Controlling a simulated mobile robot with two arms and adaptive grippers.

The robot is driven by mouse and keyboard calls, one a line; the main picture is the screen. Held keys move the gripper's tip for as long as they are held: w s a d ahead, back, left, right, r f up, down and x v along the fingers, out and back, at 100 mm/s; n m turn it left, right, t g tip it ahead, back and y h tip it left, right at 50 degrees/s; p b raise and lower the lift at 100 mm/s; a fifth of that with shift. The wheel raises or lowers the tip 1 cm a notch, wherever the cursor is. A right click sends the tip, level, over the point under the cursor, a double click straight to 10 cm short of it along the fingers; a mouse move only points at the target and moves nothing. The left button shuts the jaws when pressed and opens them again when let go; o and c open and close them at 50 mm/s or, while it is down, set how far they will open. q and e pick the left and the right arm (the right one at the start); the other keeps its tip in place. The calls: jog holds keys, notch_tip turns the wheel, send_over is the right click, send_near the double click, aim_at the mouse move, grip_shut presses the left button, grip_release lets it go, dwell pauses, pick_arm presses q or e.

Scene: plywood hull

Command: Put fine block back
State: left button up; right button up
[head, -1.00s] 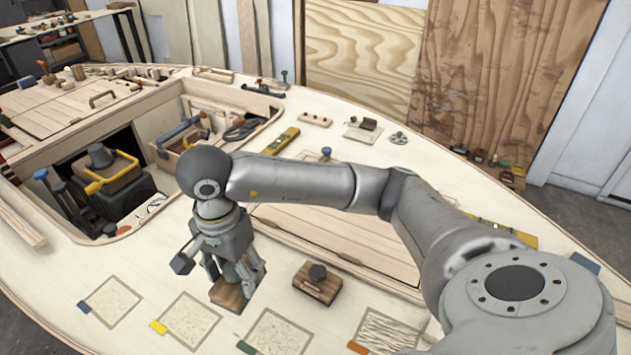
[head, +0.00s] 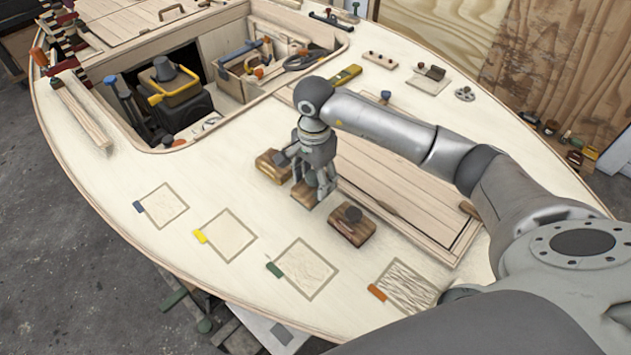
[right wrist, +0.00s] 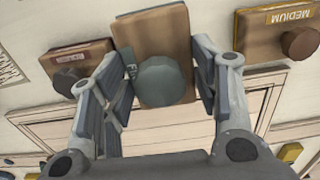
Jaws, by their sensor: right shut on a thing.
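The fine block (head: 303,196) is a brown wooden block with a round grey-green knob, partly hidden under my right gripper (head: 318,188). In the right wrist view, my gripper (right wrist: 160,90) is shut on the knob of the fine block (right wrist: 152,30), and part of its label shows. The block is at or close above the deck; I cannot tell whether it touches. The medium block (head: 272,167), with a yellow label, lies just left of it; it also shows in the right wrist view (right wrist: 270,40). My left gripper is not in view.
Another knobbed block (head: 352,226) lies to the right. Sanding patches with blue, yellow (head: 226,235), green (head: 303,268) and orange (head: 404,287) tabs line the near deck. An open hatch holds a black and yellow vacuum (head: 172,95). A tool box (head: 245,75) stands beside it.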

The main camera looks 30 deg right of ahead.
aim_at(315, 187)
jog(key=shift+w+d+f, duration=0.2)
jog(key=shift+w+f, duration=0.1)
jog(key=shift+f, duration=0.05)
jog(key=shift+d+f, duration=0.15)
jog(key=shift+f, duration=0.2)
notch_tip(315, 187, down, 2)
jog(key=shift+f+p, duration=0.1)
jog(key=shift+p, duration=0.75)
jog(key=shift+w+f, duration=0.1)
jog(key=shift+f, duration=0.3)
jog(key=o, duration=0.6)
jog(key=shift+f+b, duration=0.1)
jog(key=shift+b, duration=0.2)
jog(key=o, duration=0.5)
jog(key=shift+c, duration=0.2)
